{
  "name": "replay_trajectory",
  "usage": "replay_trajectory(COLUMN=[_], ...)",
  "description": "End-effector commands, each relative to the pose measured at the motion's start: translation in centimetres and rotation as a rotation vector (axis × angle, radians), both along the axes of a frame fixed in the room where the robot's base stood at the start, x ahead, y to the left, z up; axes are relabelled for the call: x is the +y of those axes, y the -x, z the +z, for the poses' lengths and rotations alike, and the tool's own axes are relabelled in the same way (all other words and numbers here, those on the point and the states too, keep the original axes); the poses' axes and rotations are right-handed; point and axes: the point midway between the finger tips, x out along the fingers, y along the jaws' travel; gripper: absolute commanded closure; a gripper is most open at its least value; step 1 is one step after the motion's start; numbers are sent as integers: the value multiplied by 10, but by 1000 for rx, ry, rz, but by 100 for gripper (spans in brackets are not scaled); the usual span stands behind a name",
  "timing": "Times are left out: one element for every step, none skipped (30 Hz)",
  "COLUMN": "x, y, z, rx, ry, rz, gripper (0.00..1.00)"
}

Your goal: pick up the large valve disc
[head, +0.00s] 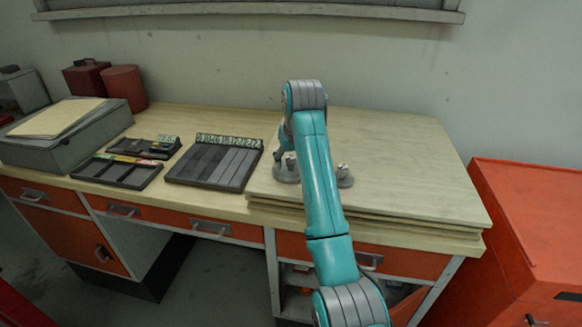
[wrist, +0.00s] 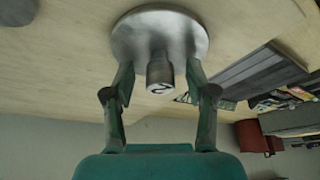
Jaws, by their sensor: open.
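A round grey metal disc with a short upright stem (wrist: 160,28) fills the upper middle of the wrist view, lying flat on the wooden board. A dark mark like a "2" shows on the stem's end. My gripper (wrist: 158,74) is open, with one finger on each side of the stem; I cannot tell whether they touch it. In the head view this disc (head: 286,175) is partly behind my gripper (head: 283,156). A second stemmed disc (head: 345,180) stands just right of my arm; part of it shows at the wrist view's upper left corner (wrist: 16,10).
A slotted dark tray (head: 213,165) and smaller trays (head: 117,171) lie left of the stacked boards (head: 420,190). A grey case (head: 65,140) and red containers (head: 124,88) are at the far left. The board's right side is clear. An orange cabinet (head: 535,230) stands at the right.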

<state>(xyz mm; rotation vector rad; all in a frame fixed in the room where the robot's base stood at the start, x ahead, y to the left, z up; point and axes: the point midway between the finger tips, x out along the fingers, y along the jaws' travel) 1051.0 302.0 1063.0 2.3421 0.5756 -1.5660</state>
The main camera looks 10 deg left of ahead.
Motion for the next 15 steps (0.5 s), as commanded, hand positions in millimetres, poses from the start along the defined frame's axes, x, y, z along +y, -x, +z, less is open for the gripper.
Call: replay_trajectory(x=[0,0,0,0,0,0,0,0,0,0,0,0,0,0,0], y=[0,0,0,0,0,0,0,0,0,0,0,0,0,0,0], z=[1,1,1,1,1,1,1,1,1,1,1,1,3,3,3], rx=[-1,-1,-1,-1,-1,-1,-1,-1,-1,0,-1,0,-4,-4,-4], ry=[0,0,0,0,0,0,0,0,0,0,0,0,-2,-2,-2], rz=[0,0,0,0,0,0,0,0,0,0,0,0,0,0,0], gripper=[43,43,43,48,56,66,73,81,91,98,100,100,100,100,100])
